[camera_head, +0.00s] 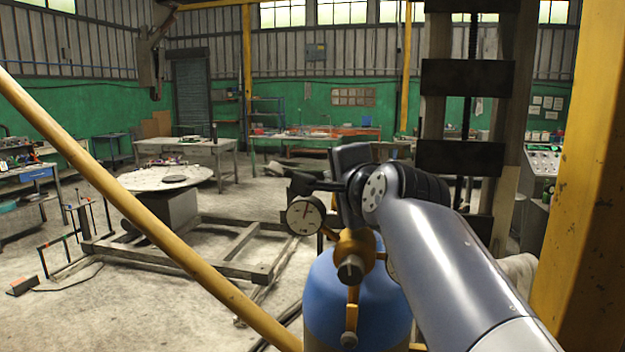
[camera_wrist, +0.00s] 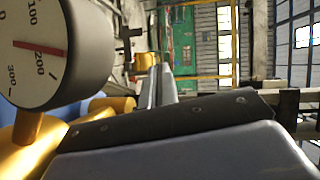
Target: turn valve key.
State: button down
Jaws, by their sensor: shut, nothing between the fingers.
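A blue gas cylinder (camera_head: 350,300) stands in front of me with a brass regulator (camera_head: 355,246) on top. A round white gauge (camera_head: 305,215) sits at its left; a second gauge is mostly hidden behind my arm. A dark-faced knob (camera_head: 350,268) faces me. I cannot pick out a separate valve key; the top of the fitting is covered by my wrist. My gripper (camera_head: 302,183) is shut and empty, above the regulator and pointing left. In the wrist view, its fingers (camera_wrist: 161,70) lie together, beside the gauge (camera_wrist: 38,50) and the brass fitting (camera_wrist: 38,135).
A yellow diagonal bar (camera_head: 140,205) crosses the left, and a yellow post (camera_head: 590,180) stands at the right. A round-topped table (camera_head: 165,177) and a wooden frame (camera_head: 225,265) are on the floor beyond. Workbenches line the back. The floor at lower left is mostly clear.

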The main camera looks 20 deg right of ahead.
jog(key=shift+w+a, duration=0.1)
jog(key=shift+w, duration=0.5)
dwell(0.5)
